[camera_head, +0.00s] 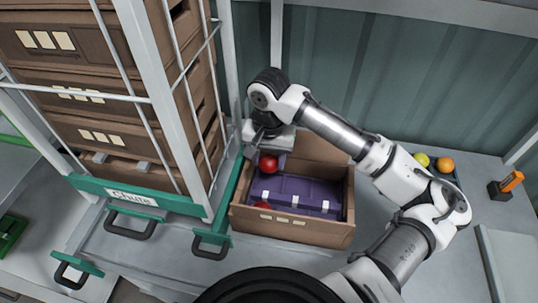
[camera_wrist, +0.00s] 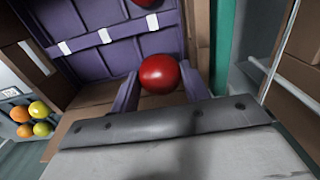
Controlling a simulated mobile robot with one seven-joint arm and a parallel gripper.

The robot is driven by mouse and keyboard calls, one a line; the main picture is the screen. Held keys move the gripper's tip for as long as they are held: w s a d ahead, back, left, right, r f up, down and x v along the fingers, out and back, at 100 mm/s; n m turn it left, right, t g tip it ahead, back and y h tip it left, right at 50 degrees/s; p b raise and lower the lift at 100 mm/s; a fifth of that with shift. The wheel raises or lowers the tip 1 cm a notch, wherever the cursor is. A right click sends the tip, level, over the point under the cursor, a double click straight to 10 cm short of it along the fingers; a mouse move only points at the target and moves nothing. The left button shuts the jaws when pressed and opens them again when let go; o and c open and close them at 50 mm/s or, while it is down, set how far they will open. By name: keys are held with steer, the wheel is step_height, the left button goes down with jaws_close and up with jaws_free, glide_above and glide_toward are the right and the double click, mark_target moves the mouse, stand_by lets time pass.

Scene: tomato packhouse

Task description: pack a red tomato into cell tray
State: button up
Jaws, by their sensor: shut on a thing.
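A red tomato (camera_head: 268,163) is held in my gripper (camera_head: 267,152), over the back left part of an open brown carton (camera_head: 290,231). In the wrist view the held tomato (camera_wrist: 159,73) sits between the two fingers (camera_wrist: 160,82). A purple cell tray (camera_head: 295,191) with white clips lies inside the carton and also shows in the wrist view (camera_wrist: 118,55). Another red tomato (camera_head: 262,205) lies at the tray's front left. I cannot tell whether the held tomato touches the tray.
A caged stack of brown cartons (camera_head: 105,95) with a green base labelled "Chute" stands close on the left. An orange-and-black device (camera_head: 507,186) stands farther right. Bench surface is clear around the carton's right side.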

step_height(320, 180, down, 4)
steer(key=b, duration=0.3)
steer(key=shift+f+b, duration=0.1)
steer(key=shift+b, duration=0.25)
steer(key=shift+f+b, duration=0.6)
steer(key=shift+f, duration=0.55)
steer(key=shift+r, duration=0.1)
steer(key=o, duration=0.8)
steer(key=c, duration=0.3)
steer(key=shift+p, duration=0.3)
